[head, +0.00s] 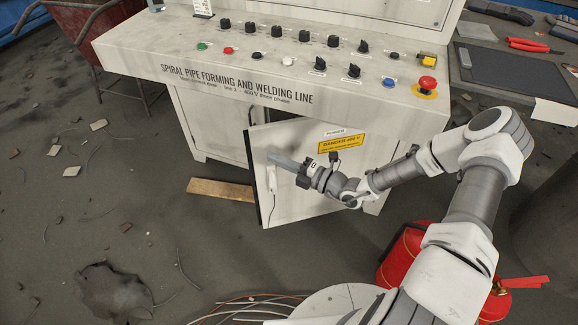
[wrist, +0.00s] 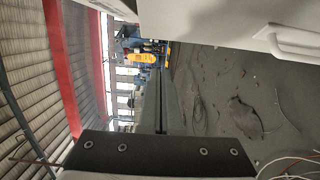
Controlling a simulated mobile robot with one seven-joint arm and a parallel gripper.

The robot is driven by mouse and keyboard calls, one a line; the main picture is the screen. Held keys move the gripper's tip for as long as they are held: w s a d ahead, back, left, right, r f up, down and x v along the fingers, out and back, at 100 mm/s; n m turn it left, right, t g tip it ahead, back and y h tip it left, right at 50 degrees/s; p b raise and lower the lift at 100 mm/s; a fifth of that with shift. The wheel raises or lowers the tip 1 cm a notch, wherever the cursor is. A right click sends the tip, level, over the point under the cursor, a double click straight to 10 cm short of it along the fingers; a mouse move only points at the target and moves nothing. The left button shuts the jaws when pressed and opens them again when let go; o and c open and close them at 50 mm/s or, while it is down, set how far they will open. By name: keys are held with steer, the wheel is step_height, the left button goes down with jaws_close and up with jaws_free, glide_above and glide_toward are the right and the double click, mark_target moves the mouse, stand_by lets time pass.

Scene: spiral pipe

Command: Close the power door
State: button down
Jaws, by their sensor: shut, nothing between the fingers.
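The power door (head: 300,205) is a white panel with a yellow danger label, low on the front of the control console. It stands ajar, with its left edge swung out and a dark gap above and behind it. A pale handle (head: 271,180) sits near its left edge. My gripper (head: 272,158) is shut and empty in front of the door's upper left part, fingertips pointing left. I cannot tell whether it touches the door. In the wrist view the shut fingers (wrist: 161,100) point up the picture, and the white door (wrist: 215,15) with its handle (wrist: 295,42) is at upper right.
The console (head: 130,55) carries knobs and a red emergency button (head: 427,84) above the door. A wooden plank (head: 220,189) lies on the floor left of the door. A red extinguisher (head: 402,255) stands at lower right. Cables and rubble lie on the floor; space left of the door is fairly open.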

mark_target(252, 140)
steer(key=shift+w+a+b, duration=0.35)
steer(key=shift+w+a, duration=0.25)
steer(key=shift+w, duration=0.4)
steer(key=shift+w+a+b, duration=0.35)
steer(key=shift+w+a, duration=0.25)
steer(key=shift+w, duration=0.35)
steer(key=shift+w+a+b, duration=0.35)
steer(key=shift+w+a, duration=0.25)
steer(key=shift+w, duration=0.4)
